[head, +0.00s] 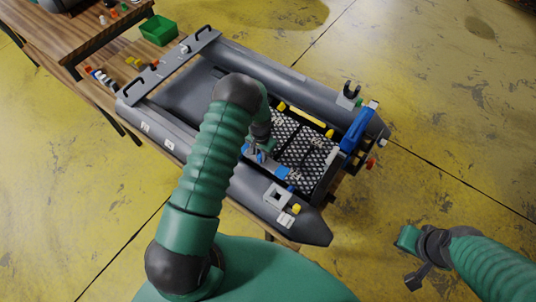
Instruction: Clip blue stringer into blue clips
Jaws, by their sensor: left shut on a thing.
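My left gripper (259,147) is over the near side of the boat's floor, partly hidden behind its own arm. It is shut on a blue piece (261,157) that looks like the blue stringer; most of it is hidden. A blue clip (283,172) shows at the near edge of the black mesh floor (297,148), right of the gripper. Another small blue part (246,149) shows just left of the gripper, perhaps the other clip. I cannot tell whether the stringer touches the clips. My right gripper (412,257) is open and empty over the yellow floor.
The grey inflatable boat (310,218) lies on a wooden table. A yellow stringer (304,115) lies along the far side of its floor. A big blue part (357,131) stands at the right end. A green bin (158,30) and small parts are at upper left.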

